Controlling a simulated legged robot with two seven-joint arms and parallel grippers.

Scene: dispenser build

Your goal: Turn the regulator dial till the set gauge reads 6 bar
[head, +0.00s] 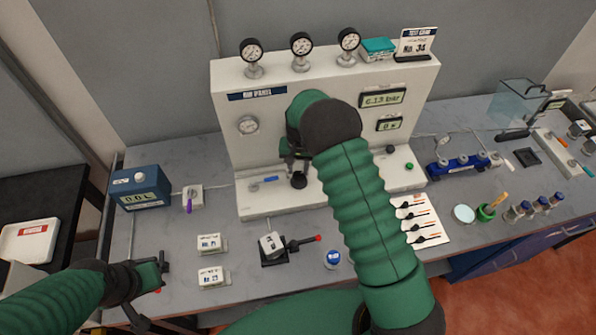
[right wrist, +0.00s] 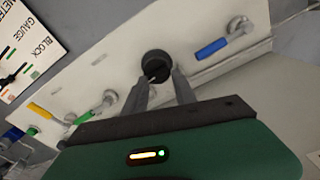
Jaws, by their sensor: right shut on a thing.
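The regulator dial is a round black knob (head: 299,181) low on the white panel (head: 225,95). In the right wrist view the dial (right wrist: 157,63) sits between the tips of my right gripper (right wrist: 161,77), which is shut on it. In the head view my right gripper (head: 290,160) reaches it from above, partly hidden by my arm. A digital display (head: 382,97) on the panel appears to read 6.13 bar; its first digit is blurred. My left gripper (head: 163,272) is open and empty at the lower left.
Three dial gauges (head: 302,43) stand on top of the panel. A blue-handled valve (right wrist: 211,48) is beside the dial, and yellow (right wrist: 42,112) and green-handled valves are on its other side. A blue meter box (head: 140,188) and small blocks (head: 211,243) stand on the grey bench at the left.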

